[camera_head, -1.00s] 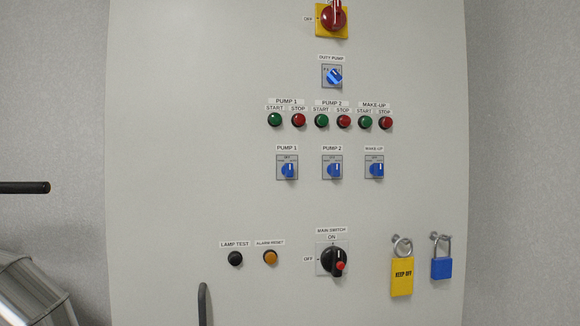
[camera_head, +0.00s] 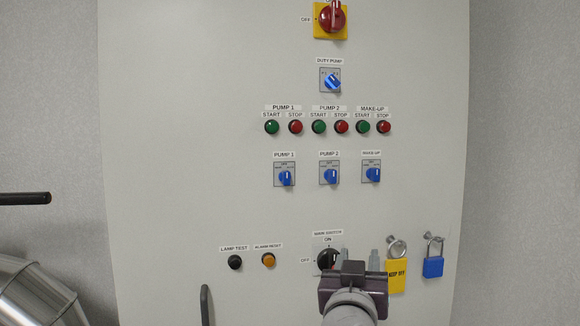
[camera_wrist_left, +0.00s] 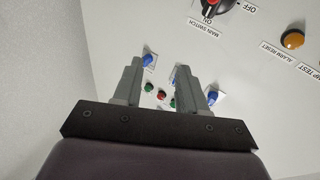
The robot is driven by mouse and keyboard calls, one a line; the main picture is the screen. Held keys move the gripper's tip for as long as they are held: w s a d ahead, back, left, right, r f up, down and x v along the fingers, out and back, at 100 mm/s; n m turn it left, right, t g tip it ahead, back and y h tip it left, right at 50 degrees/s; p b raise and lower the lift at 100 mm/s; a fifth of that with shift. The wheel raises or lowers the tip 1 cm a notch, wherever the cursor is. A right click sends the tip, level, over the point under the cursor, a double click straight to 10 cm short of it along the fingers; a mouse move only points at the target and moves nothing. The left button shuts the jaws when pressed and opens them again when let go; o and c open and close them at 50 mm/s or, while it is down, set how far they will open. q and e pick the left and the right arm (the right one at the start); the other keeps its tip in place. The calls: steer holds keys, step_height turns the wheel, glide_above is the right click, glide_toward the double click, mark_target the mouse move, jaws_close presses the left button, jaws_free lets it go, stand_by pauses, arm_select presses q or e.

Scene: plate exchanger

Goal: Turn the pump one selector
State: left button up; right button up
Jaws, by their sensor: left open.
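The pump one selector (camera_head: 286,178) is a blue knob on a grey square plate under a "PUMP 1" label, at the left of a row of similar selectors. My left gripper (camera_head: 359,257) is open and empty, low in front of the panel, below and right of that selector and well apart from it. It partly hides the main switch (camera_head: 327,260). In the left wrist view, turned about upside down, the open fingers (camera_wrist_left: 161,87) point toward the selector row. The rightmost blue knob (camera_wrist_left: 213,98) there appears to be pump one. My right gripper is not in view.
The pump 2 (camera_head: 329,176) and make-up (camera_head: 371,174) selectors sit to the right. Green and red buttons (camera_head: 319,127) run above. A dark door handle (camera_head: 205,305) stands at lower left.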

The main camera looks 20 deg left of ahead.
mark_target(287, 177)
arm_select(q)
steer(key=s+a+r+n+y, duration=0.45)
steer(key=a+r+y, duration=0.25)
steer(key=a+y, duration=0.3)
steer(key=shift+g, duration=0.5)
steer(key=p+x, duration=0.2)
steer(key=x, duration=0.2)
steer(key=d+p+x, duration=0.1)
steer(key=p+x, duration=0.2)
steer(key=x, duration=0.1)
steer(key=p+x, duration=0.2)
steer(key=x, duration=0.2)
steer(key=shift+w+d+r+p, duration=0.15)
steer(key=shift+w+r+p, duration=0.15)
steer(key=shift+w, duration=0.15)
steer(key=shift+w+f, duration=0.1)
steer(key=shift+w, duration=0.15)
jaws_close()
